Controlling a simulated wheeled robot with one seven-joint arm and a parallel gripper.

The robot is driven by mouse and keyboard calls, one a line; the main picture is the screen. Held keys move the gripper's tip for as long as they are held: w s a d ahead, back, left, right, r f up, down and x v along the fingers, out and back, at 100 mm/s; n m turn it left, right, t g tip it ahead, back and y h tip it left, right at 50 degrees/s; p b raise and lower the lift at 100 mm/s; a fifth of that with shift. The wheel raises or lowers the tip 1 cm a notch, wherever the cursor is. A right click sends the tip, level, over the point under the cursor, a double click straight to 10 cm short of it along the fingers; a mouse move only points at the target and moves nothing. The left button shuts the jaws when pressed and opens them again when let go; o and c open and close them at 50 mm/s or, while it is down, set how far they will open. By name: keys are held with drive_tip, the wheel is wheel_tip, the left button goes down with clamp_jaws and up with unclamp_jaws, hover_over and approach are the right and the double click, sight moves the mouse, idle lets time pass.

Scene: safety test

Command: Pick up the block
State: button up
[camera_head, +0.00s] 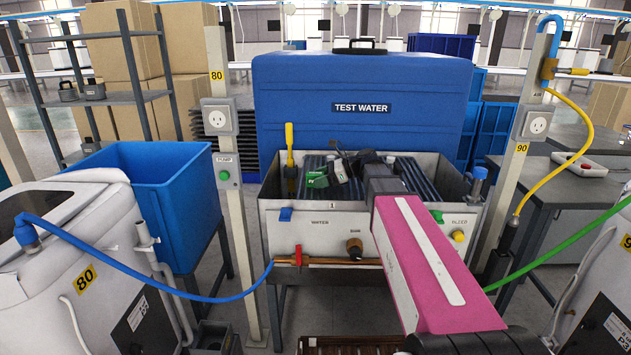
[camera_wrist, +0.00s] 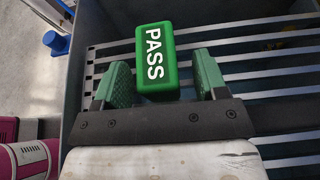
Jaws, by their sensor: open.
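The block (camera_wrist: 154,58) is green with PASS in white letters. It lies on the slatted rack inside the tank, upper middle of the wrist view. My gripper (camera_wrist: 160,78) is open, with one green textured finger on each side of the block's near part. The block's far part reaches past the fingertips. In the head view my gripper (camera_head: 326,174) is low inside the test water tank (camera_head: 330,226); the green shapes there are too small to tell block from finger.
The tank's raised blue lid (camera_head: 361,85) stands behind. A yellow-handled tool (camera_head: 289,150) stands at the tank's left. Posts with outlets (camera_head: 217,118) flank the tank. A blue bin (camera_head: 165,195) is at left. A blue hose (camera_head: 150,278) and a green hose (camera_head: 560,244) cross in front.

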drive_tip(key=c, duration=1)
